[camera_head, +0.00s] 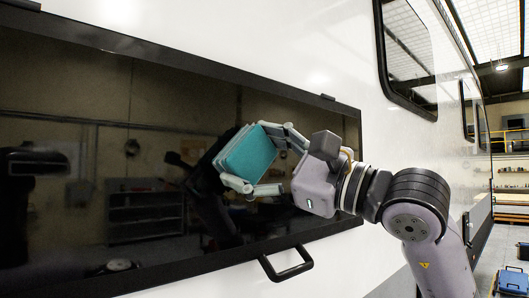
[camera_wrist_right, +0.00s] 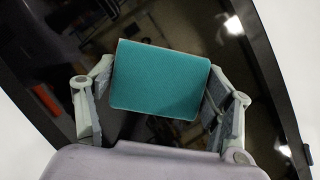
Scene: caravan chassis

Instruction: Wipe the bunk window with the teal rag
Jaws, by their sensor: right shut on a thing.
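The teal rag (camera_head: 248,155) is a folded, block-like pad held between the fingers of my right gripper (camera_head: 262,162). In the right wrist view, the rag (camera_wrist_right: 160,80) sits between the two fingers of the right gripper (camera_wrist_right: 160,100), which is shut on it. The bunk window (camera_head: 130,220) is a long dark pane in a black frame on the white caravan wall. The rag is in front of the right part of the pane, with its dark reflection beside it. I cannot tell whether rag and glass touch. My left gripper is not in view.
A black handle (camera_head: 286,264) sticks out below the window frame. A second, smaller window (camera_head: 407,55) is on the white wall (camera_head: 300,40) at upper right. Shelving (camera_head: 513,170) stands far off at the right. The shelves and objects in the glass are reflections.

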